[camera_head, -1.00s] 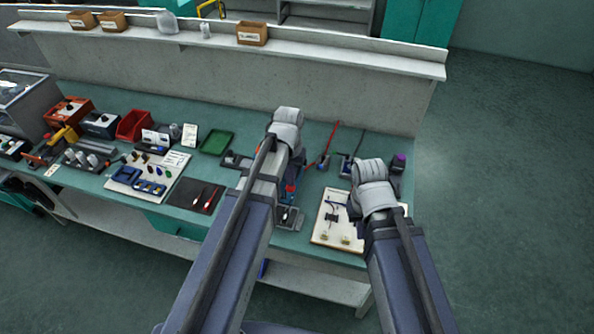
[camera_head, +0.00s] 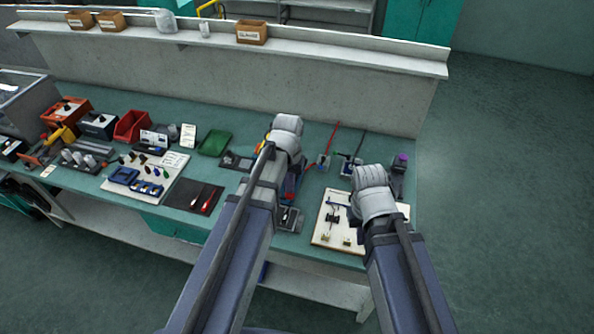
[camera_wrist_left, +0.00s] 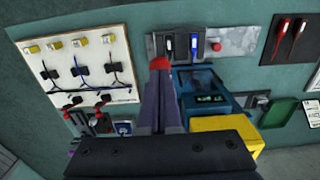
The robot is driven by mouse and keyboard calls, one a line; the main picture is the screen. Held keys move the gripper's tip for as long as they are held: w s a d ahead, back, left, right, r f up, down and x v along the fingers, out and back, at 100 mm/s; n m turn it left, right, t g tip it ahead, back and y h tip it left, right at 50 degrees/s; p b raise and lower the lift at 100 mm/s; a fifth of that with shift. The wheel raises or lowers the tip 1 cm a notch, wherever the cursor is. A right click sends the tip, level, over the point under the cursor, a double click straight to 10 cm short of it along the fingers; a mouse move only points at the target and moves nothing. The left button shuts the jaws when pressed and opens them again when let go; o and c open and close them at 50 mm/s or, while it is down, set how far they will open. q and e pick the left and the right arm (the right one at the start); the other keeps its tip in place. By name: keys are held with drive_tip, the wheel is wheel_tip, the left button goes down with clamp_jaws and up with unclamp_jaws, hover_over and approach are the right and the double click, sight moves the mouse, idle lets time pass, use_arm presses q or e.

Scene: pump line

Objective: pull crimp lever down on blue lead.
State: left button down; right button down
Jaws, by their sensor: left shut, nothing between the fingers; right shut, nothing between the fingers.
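In the left wrist view, my left gripper (camera_wrist_left: 162,98) is shut and empty. Its fingertips are at the red knob (camera_wrist_left: 160,63) of the crimp lever; I cannot tell whether they touch. The blue crimp press (camera_wrist_left: 200,92) is beside the fingers, partly hidden by them. In the head view, the press (camera_head: 290,188) is mostly behind my left arm. My right gripper's fingers are hidden behind my right wrist.
A pale board (camera_head: 322,236) with leads and connectors lies under my right wrist. A green tray (camera_head: 214,143) and a dark mat (camera_head: 186,200) with two tools are to the left.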

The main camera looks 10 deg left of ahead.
sight(290, 196)
use_arm(q)
drive_tip(key=shift+s+f+b, duration=0.1)
drive_tip(key=shift+f+b, duration=0.9)
drive_tip(key=shift+f, duration=0.1)
drive_tip(key=shift+f+b, duration=0.5)
drive_tip(key=shift+b, duration=0.1)
drive_tip(key=shift+f+b, duration=0.35)
drive_tip(key=shift+f, duration=0.1)
drive_tip(key=shift+f+b, duration=0.65)
drive_tip(key=shift+b, duration=0.1)
drive_tip(key=shift+r, duration=0.1)
